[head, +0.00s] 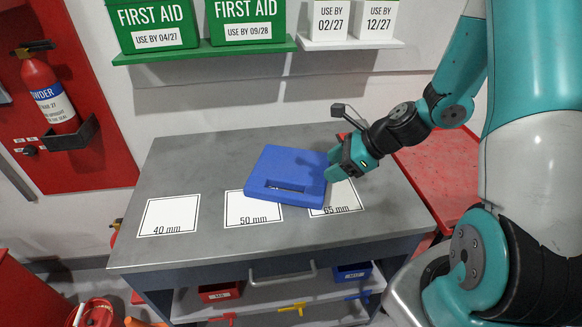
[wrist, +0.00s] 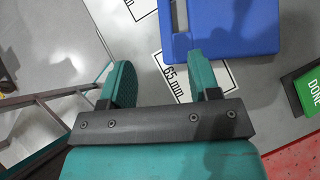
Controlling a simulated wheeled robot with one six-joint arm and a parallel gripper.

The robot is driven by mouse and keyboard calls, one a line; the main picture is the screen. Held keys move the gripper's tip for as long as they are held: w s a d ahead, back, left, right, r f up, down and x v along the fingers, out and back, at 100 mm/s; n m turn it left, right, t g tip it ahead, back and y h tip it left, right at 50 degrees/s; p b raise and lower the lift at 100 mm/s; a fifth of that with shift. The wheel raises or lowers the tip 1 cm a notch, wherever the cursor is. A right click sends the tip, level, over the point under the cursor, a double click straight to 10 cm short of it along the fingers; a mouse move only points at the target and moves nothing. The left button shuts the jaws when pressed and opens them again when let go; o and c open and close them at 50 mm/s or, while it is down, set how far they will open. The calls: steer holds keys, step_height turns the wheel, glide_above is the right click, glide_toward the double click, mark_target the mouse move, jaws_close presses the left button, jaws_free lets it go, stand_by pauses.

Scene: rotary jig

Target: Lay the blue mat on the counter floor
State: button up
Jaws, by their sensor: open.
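A flat blue piece (head: 285,160) with a slot like a case handle lies on the grey counter (head: 190,160); whether it is the mat I cannot tell, and no other blue mat shows. It partly covers the 50 mm and 65 mm cards. My gripper (head: 335,167) is at its right edge in the head view. In the wrist view my gripper (wrist: 158,78) is open, its fingers apart. The right finger overlaps the lower edge of the blue piece (wrist: 235,28); whether they touch is unclear. The left finger is over bare counter.
White cards marked 40 mm (head: 168,216), 50 mm (head: 250,210) and 65 mm (head: 343,196) lie along the counter front. The counter's back left is clear. A green shelf (head: 200,52) with first aid boxes hangs behind. A green DONE block (wrist: 308,95) shows in the wrist view.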

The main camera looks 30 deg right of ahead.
steer(key=p, duration=0.2)
glide_toward(282, 193)
steer(key=x, duration=0.4)
steer(key=shift+s+f, duration=0.1)
steer(key=shift+s, duration=0.1)
steer(key=p+x, duration=0.1)
steer(key=x, duration=0.4)
steer(key=shift+w+p, duration=0.3)
steer(key=shift+p, duration=0.05)
jaws_close()
